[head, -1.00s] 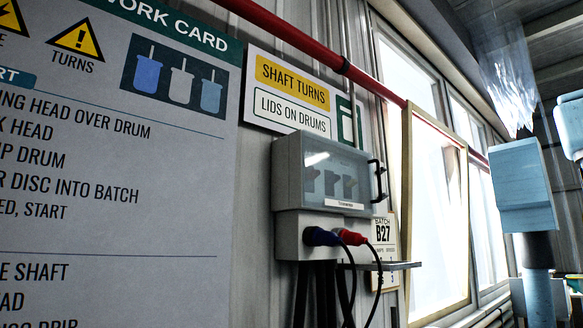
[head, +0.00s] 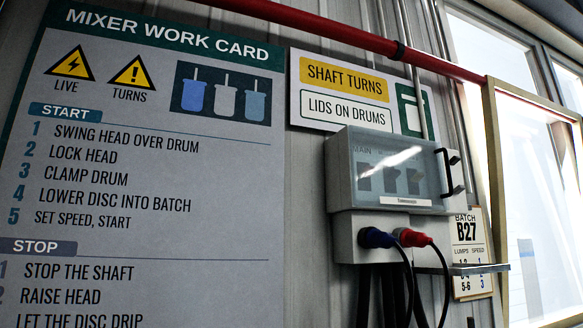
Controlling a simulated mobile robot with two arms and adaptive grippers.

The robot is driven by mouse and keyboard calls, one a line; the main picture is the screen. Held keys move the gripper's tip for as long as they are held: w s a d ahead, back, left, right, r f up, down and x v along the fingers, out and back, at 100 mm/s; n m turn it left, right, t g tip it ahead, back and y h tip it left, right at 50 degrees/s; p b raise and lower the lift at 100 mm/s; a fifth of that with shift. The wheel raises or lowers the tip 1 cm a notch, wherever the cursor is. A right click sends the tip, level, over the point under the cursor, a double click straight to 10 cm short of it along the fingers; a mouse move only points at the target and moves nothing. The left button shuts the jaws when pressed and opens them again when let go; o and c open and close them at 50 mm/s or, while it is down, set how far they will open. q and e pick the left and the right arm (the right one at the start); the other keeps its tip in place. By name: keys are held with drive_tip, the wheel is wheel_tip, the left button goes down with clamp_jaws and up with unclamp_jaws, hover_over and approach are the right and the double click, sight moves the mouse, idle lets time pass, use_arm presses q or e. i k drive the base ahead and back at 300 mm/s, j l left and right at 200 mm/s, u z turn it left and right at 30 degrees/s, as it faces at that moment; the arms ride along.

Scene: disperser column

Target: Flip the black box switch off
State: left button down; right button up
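A grey switch box (head: 385,172) with a tinted see-through cover hangs on the corrugated wall, right of the middle of the head view. Several dark switches (head: 388,180) show dimly behind the cover, under faint lettering that starts with "MAIN"; their positions are hard to make out. The cover looks closed and has a black handle (head: 448,173) on its right side. A blue plug (head: 376,238) and a red plug (head: 411,238) with black cables sit in the lower part of the box. Neither of my grippers is in view.
A mixer work card (head: 140,190) fills the left wall. A yellow and white sign (head: 345,95) hangs above the box. A small shelf (head: 478,268) juts out below right, by a batch card (head: 466,235). A red pipe (head: 330,32) runs above; a wooden frame (head: 494,200) stands at right.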

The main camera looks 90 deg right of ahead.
sight(454, 159)
drive_tip(key=k+u, duration=0.15)
drive_tip(key=k, duration=0.3)
drive_tip(key=k+j+u, duration=0.1)
drive_tip(key=k, duration=0.35)
drive_tip(key=k+j+u, duration=0.15)
drive_tip(key=k, duration=0.3)
drive_tip(key=k+u, duration=0.6)
drive_tip(key=k, duration=0.2)
drive_tip(key=k+z, duration=0.1)
drive_tip(key=z, duration=0.3)
drive_tip(key=k+z, duration=0.15)
drive_tip(key=z, duration=0.8)
drive_tip(key=l+z, duration=0.1)
drive_tip(key=z, duration=1.4)
drive_tip(key=l+z, duration=0.1)
drive_tip(key=z, duration=0.9)
drive_tip(key=i+z, duration=0.1)
drive_tip(key=z, duration=0.9)
